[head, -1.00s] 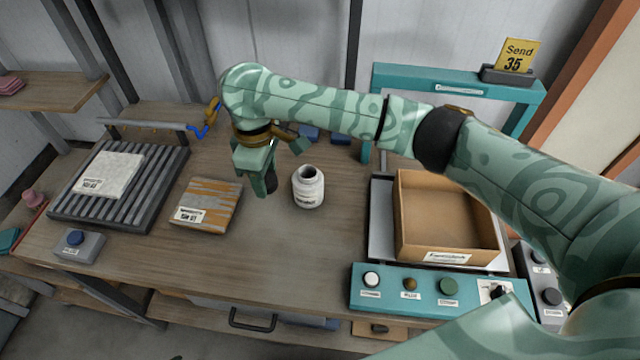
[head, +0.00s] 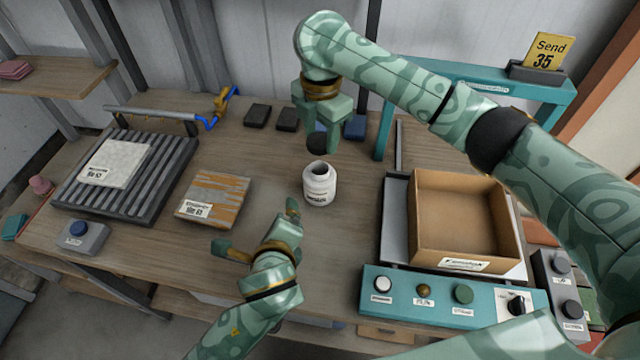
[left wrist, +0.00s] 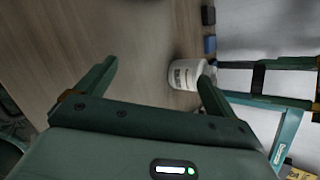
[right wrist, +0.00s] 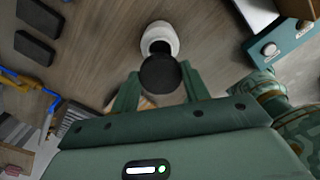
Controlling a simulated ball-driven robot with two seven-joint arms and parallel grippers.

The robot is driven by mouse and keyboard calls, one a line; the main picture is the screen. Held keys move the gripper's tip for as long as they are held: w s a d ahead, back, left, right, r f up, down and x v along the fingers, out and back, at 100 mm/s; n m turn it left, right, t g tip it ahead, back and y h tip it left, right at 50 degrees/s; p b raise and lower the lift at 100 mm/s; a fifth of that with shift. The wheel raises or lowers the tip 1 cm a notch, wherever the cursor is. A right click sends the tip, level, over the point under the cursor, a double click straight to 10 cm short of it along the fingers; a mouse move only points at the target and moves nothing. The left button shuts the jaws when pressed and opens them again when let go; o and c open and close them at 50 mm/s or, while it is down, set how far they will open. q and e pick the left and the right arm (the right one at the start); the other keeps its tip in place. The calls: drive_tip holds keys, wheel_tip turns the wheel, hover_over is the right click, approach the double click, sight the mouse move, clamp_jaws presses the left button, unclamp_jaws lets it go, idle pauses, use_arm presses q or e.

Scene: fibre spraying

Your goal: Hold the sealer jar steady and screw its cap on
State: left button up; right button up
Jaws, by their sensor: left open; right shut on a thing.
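The white sealer jar (head: 320,187) stands upright and uncapped on the bench, its dark mouth showing. My right gripper (head: 320,140) is shut on the black cap (head: 317,147) and holds it above and just behind the jar. In the right wrist view the cap (right wrist: 161,73) sits between the fingers and partly overlaps the jar (right wrist: 158,32). My left gripper (head: 257,226) is open and empty, low in front and left of the jar. In the left wrist view the jar (left wrist: 185,75) lies beyond the right-hand finger, partly behind it.
A cardboard box (head: 462,262) stands right of the jar, behind a teal button panel (head: 400,300). An orange-streaked block (head: 213,198) and a ribbed grey rack (head: 70,203) lie left. Dark blocks (head: 257,115) sit at the back. Bare bench lies between jar and block.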

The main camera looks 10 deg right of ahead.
drive_tip(key=shift+w+f, duration=0.1)
use_arm(q)
drive_tip(key=w+d+m+t+h, duration=0.2)
drive_tip(key=d+m, duration=0.6)
drive_tip(key=m, duration=0.4)
drive_tip(key=shift+w+d+r+m, duration=0.25)
drive_tip(key=shift+d+r+m, duration=0.05)
drive_tip(key=shift+d+r, duration=0.1)
drive_tip(key=x, duration=1.2)
drive_tip(key=shift+a+r, duration=0.1)
drive_tip(key=shift+r, duration=0.1)
drive_tip(key=c, duration=1.4)
drive_tip(key=shift+c, duration=0.2)
use_arm(e)
hover_over(321, 168)
drive_tip(key=shift+w+f, duration=0.1)
drive_tip(key=shift+f, duration=2.35)
